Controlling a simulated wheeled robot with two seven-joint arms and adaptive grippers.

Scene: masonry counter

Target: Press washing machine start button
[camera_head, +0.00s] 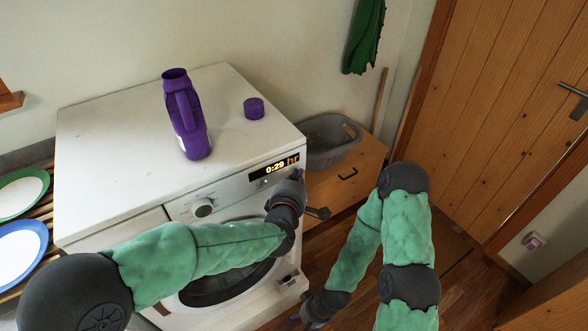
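The white washing machine (110,150) stands against the wall with its front panel toward me. Its lit display (274,167) reads "0:29 hr". A round dial (202,208) is on the panel to the left of the display. My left gripper (298,175) is at the right end of the panel, just right of and below the display. It hides that part of the panel, so the start button cannot be made out, and I cannot tell if the gripper touches it. My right gripper (294,320) hangs low near the floor in front of the machine. Neither gripper's fingers show clearly.
A purple bottle (187,115) and its purple cap (254,108) stand on the machine's top. A grey basket (330,141) sits on a wooden cabinet (352,170) to the right. Plates (20,250) lie on a slatted rack at the left. A wooden door (510,100) is at the right.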

